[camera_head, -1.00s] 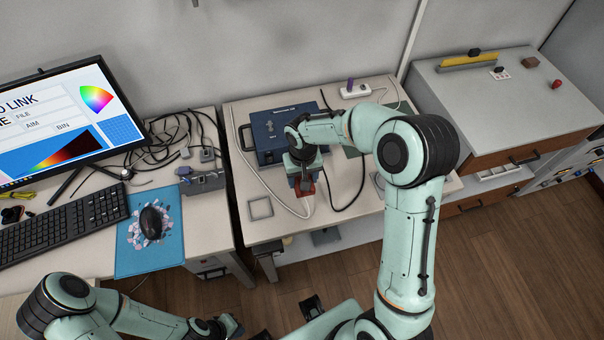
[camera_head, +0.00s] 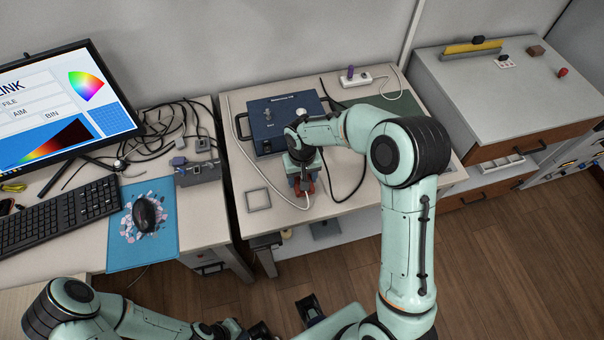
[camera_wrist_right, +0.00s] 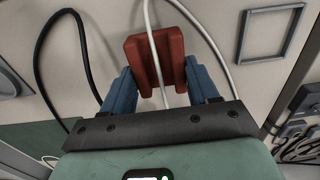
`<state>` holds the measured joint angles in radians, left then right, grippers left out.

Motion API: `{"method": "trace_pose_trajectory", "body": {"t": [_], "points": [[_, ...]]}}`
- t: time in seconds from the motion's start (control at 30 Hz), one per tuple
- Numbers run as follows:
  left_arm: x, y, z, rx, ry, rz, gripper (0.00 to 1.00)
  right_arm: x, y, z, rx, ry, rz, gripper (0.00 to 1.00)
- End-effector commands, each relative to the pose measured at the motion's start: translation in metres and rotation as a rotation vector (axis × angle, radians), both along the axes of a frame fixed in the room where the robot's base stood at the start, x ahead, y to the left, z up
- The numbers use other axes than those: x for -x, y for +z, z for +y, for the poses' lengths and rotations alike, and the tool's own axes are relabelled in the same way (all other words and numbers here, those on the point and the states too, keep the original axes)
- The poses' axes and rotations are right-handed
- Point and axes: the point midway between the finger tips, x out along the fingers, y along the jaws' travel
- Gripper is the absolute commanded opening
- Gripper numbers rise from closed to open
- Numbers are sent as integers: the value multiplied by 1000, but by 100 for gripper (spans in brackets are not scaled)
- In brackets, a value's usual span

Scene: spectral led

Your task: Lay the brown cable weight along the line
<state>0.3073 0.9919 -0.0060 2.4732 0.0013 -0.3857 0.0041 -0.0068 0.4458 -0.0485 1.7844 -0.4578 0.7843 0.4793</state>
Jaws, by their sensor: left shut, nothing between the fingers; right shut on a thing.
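My right gripper (camera_wrist_right: 165,85) is shut on a reddish-brown grooved block (camera_wrist_right: 148,58), which I take to be the brown cable weight; it also shows in the head view (camera_head: 309,187). The block is over the front of the middle bench, in front of a blue instrument box (camera_head: 286,125). I cannot make out a separate marked line. My left gripper (camera_head: 232,331) is shut and empty at the bottom of the head view.
A grey square frame (camera_head: 258,199) lies left of the block. A black cable (camera_wrist_right: 66,60) curves on its other side. A mouse (camera_head: 145,213), keyboard (camera_head: 58,208) and monitor (camera_head: 62,110) stand on the left desk.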

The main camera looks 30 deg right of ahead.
Motion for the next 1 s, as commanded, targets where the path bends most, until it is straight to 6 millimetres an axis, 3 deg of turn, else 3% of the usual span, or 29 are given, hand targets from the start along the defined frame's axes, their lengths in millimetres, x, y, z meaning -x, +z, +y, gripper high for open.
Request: {"method": "trace_pose_trajectory", "body": {"t": [0.1, 1.0], "points": [[3, -8, 0, 0, 0, 3, 0, 0, -10, 0, -1, 0, -2, 17], [7, -17, 0, 0, 0, 8, 0, 0, -20, 0, 0, 1, -2, 17]]}}
